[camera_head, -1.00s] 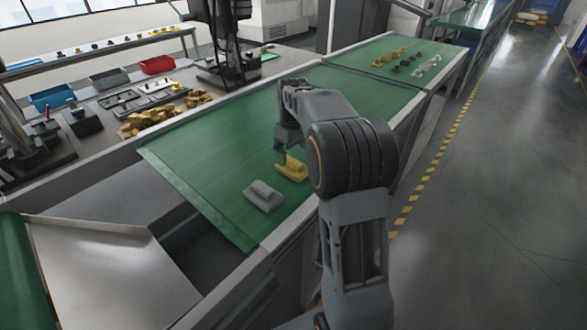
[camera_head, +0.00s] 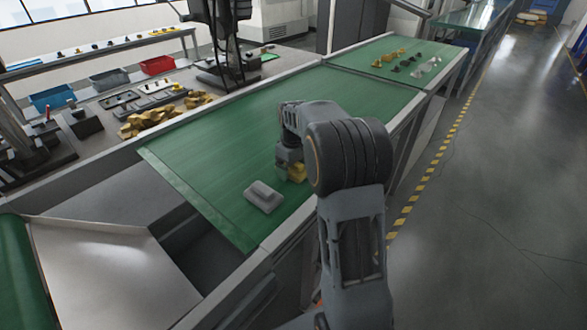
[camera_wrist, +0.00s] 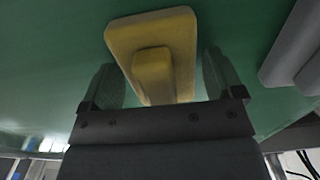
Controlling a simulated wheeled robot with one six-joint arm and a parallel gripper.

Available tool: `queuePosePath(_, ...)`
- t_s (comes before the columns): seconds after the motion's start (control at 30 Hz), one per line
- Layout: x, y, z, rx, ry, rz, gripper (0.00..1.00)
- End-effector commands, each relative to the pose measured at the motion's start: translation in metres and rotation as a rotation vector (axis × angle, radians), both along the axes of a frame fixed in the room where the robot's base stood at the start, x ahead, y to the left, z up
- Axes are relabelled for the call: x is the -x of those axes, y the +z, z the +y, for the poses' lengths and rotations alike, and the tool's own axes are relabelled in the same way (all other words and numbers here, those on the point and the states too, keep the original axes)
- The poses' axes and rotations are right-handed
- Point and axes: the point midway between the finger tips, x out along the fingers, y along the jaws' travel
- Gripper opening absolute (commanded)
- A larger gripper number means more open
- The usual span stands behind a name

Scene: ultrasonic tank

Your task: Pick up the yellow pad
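The yellow pad (camera_head: 297,174) lies on the green conveyor belt, mostly hidden behind my gripper in the head view. In the wrist view the yellow pad (camera_wrist: 155,48) is a rounded plate with a raised block, lying between my two fingers. My gripper (camera_wrist: 165,85) is open, with one finger on each side of the pad and a gap visible at both sides. In the head view my gripper (camera_head: 285,172) is low over the belt at the pad.
A grey pad (camera_head: 264,196) lies on the belt (camera_head: 215,150) just left of the yellow one; it also shows at the right edge of the wrist view (camera_wrist: 295,50). A metal chute (camera_head: 100,275) is at lower left. Small parts lie farther along the belt.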

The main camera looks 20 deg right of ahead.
Motion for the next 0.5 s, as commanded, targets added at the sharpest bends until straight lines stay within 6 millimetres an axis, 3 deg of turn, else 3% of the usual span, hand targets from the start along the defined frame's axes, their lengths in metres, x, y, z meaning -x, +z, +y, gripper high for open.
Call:
queuePosePath(0.07,0.0000,0.0002,0.0000,0.000,0.000,0.000,0.79)
queuePosePath(0.4,0.0000,0.0004,-0.0001,0.000,0.000,0.000,0.46)
queuePosePath(0.5,-0.0001,0.0005,-0.0001,0.000,0.000,0.000,0.45)
